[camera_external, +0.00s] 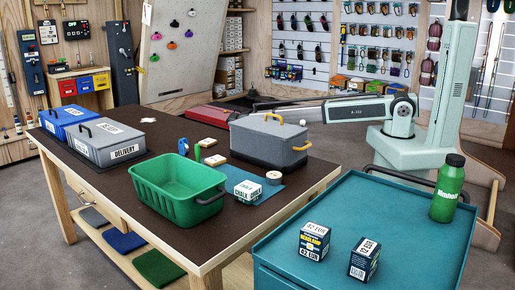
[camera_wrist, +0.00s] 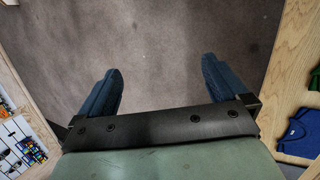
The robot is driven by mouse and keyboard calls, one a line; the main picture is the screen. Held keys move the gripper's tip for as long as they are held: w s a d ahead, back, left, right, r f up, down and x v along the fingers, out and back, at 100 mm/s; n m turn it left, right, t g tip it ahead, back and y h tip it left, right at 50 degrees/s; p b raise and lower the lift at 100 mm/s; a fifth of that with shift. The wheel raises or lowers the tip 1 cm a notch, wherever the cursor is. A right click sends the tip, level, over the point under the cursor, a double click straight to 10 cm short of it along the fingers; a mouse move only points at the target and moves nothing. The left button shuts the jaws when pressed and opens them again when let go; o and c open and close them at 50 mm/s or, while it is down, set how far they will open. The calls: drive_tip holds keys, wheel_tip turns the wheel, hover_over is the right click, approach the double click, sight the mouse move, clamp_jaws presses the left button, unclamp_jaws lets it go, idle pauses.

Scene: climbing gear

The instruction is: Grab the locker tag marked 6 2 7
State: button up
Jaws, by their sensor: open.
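No locker tag with a readable 6 2 7 shows in either view. Small pale blocks (camera_external: 215,160) lie on the dark table (camera_external: 110,185) in the external view, too small to read. My gripper (camera_wrist: 164,86) is open and empty in the wrist view, its two dark blue fingers wide apart above bare brown floor. In the external view my arm reaches left behind the table, and I cannot make out the fingers there.
A green basket (camera_external: 178,192), a lidded grey box (camera_external: 270,143), a chalk box (camera_external: 248,190) and a delivery box (camera_external: 113,142) stand on the table. A teal cart (camera_external: 400,220) holds two small boxes and a green bottle (camera_external: 447,190). A wooden edge (camera_wrist: 275,70) borders the wrist view's right.

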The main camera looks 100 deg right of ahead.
drive_tip(key=w+r+m+t, duration=0.15)
drive_tip(key=w+r, duration=0.35)
drive_tip(key=r, duration=0.6)
drive_tip(key=w+a+r+m+t, duration=0.15)
drive_tip(key=w+r, duration=0.35)
drive_tip(key=r, duration=0.6)
drive_tip(key=w+r+m+t, duration=0.15)
drive_tip(key=w+r, duration=0.35)
drive_tip(key=r, duration=0.6)
drive_tip(key=n+y, duration=0.2)
drive_tip(key=n, duration=0.3)
approach(208, 141)
drive_tip(key=shift+t, duration=0.25)
wheel_tip(208, 141, down, 8)
drive_tip(key=shift+s+f, duration=0.1)
drive_tip(key=shift+f, duration=0.15)
drive_tip(key=c, duration=1)
